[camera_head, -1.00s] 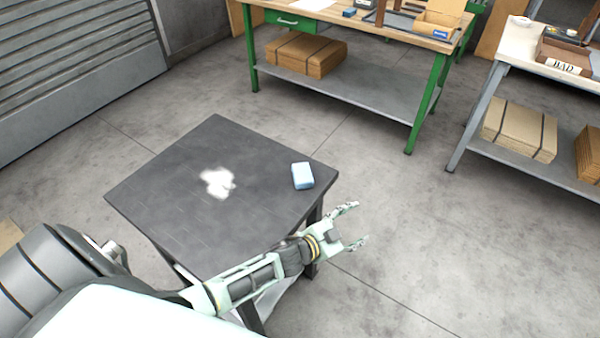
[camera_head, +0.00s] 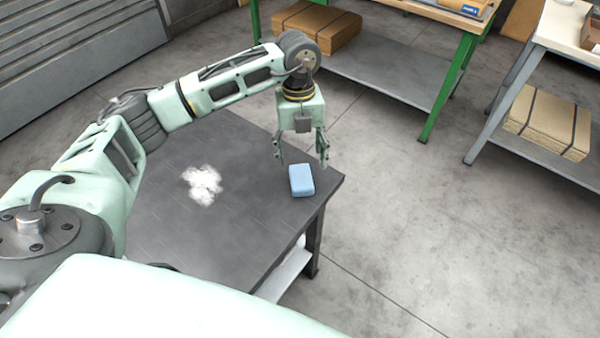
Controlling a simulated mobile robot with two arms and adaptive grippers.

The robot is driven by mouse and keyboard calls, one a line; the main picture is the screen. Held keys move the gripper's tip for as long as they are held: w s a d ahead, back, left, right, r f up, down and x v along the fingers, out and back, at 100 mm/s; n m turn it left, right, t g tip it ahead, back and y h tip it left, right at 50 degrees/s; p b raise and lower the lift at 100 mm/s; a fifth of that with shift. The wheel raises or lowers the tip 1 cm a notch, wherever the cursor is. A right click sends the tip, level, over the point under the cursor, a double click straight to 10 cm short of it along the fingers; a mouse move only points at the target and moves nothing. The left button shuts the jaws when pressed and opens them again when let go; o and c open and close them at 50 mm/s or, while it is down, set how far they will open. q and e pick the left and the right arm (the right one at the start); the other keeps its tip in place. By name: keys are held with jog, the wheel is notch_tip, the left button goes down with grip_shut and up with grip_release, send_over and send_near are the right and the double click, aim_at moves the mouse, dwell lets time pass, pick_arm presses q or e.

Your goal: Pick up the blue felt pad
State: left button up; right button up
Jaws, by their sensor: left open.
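The blue felt pad (camera_head: 301,181) is a small light-blue block lying flat near the right edge of the dark table (camera_head: 225,240). My left gripper (camera_head: 302,161) points down with its fingers spread, just above and behind the pad in the head view. The fingers are open and nothing is between them. I cannot tell the exact height of the fingertips over the table. My right gripper is not in view.
A white powdery patch (camera_head: 202,185) lies on the table left of the pad. A green-legged workbench (camera_head: 390,80) and a grey-legged bench (camera_head: 485,128) with strapped cardboard (camera_head: 545,120) stand behind. The floor right of the table is clear.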

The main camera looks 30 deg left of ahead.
aim_at(300, 176)
pick_arm(q)
jog(key=f, duration=0.3)
jog(key=shift+s+d+f+p, duration=0.1)
jog(key=shift+s+f+p, duration=0.1)
jog(key=shift+s+p, duration=0.2)
notch_tip(300, 176, down, 4)
jog(key=shift+d+r+p, duration=0.15)
jog(key=shift+r+p, duration=0.05)
jog(key=shift+p, duration=0.1)
jog(key=shift+f, duration=0.25)
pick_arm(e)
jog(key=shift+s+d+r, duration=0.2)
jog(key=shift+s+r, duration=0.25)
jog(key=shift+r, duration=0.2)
pick_arm(q)
jog(key=shift+f, duration=0.2)
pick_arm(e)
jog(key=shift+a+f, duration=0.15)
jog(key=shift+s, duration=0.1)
pick_arm(q)
jog(key=shift+s+f, duration=0.1)
jog(key=shift+f, duration=0.05)
jog(key=c, duration=1.3)
